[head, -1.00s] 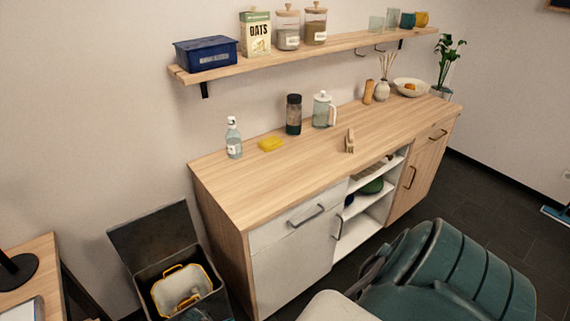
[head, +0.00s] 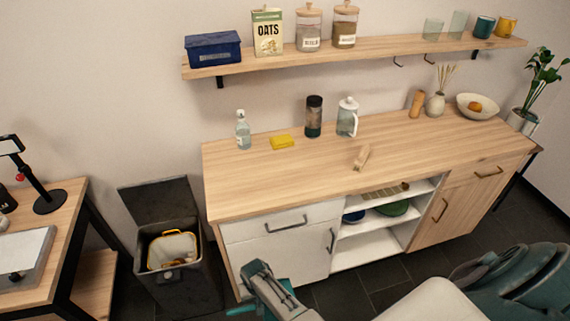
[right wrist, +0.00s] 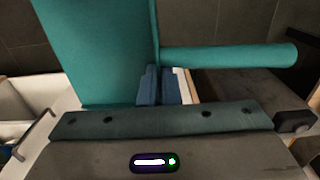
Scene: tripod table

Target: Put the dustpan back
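A teal dustpan shows close up in the right wrist view, with its flat pan (right wrist: 98,50) on the left and its round handle (right wrist: 230,55) reaching right. My right gripper (right wrist: 156,84) has its blue fingers together at the place where handle and pan meet; it appears shut on the dustpan. In the head view my right wrist hangs low in front of the white cabinet door, and a bit of the teal handle (head: 241,311) sticks out left of it. The pan is mostly hidden there. My left gripper is not in view.
An open dark bin (head: 170,255) stands left of the wooden-topped cabinet (head: 300,175). Open white shelves (head: 370,240) sit mid-cabinet. A desk (head: 60,225) is at far left. A wall shelf (head: 350,52) runs above. A large teal shape (head: 520,285) fills the lower right.

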